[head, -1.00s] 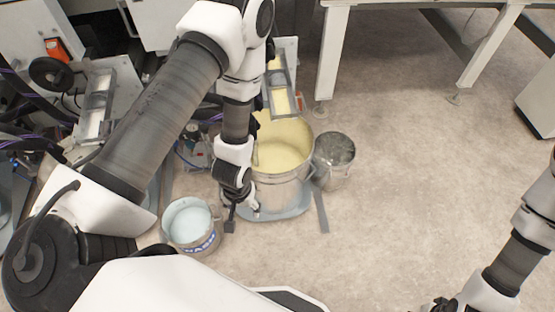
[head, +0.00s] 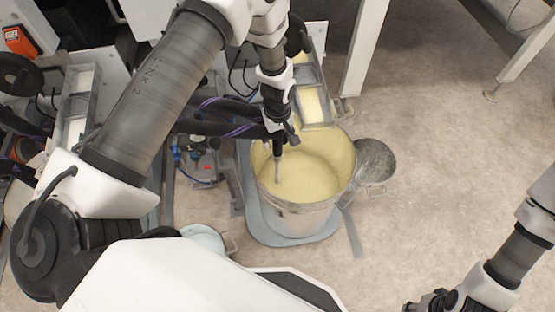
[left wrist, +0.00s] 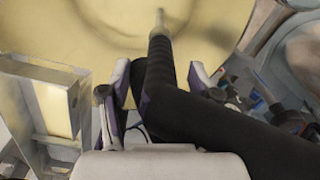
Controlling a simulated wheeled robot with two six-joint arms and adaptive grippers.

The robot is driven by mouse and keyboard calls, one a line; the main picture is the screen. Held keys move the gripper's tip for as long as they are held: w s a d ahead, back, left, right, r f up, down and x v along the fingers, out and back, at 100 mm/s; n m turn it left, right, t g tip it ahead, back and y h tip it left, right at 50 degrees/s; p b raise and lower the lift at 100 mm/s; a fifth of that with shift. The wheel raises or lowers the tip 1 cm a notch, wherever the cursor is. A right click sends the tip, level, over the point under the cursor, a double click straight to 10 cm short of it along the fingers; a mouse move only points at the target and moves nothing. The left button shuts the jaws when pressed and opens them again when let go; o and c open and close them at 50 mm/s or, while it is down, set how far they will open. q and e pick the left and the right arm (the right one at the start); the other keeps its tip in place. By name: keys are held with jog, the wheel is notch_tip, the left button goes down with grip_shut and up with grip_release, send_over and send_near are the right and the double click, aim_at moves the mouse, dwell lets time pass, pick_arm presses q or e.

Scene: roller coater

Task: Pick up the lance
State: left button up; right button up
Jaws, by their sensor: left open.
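The lance (head: 278,168) is a thin tube with a dark ribbed upper part, reaching down into the drum of yellow liquid. A thick dark hose runs from the left to its top. My left gripper (head: 277,131) is at the top of the lance. In the left wrist view, the lance (left wrist: 160,48) passes between the two spread fingers of my left gripper (left wrist: 160,82), which is open around it; contact cannot be told. My right gripper (head: 432,303) is partly visible at the bottom edge, far from the lance; its fingers are unclear.
The metal drum (head: 300,222) of yellow liquid stands on a grey base (head: 254,222). A smaller metal bucket (head: 375,160) is beside it. A pail of pale liquid (head: 203,238) is partly hidden by my arm. Machine parts crowd the left; floor at right is clear.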

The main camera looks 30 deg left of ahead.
pick_arm(q)
jog(key=shift+r, duration=0.15)
grip_shut()
notch_tip(320, 180, up, 11)
jog(key=p, duration=0.2)
jog(key=shift+p, duration=0.35)
notch_tip(320, 180, up, 36)
jog(key=p, duration=3.2)
jog(key=shift+r, duration=0.15)
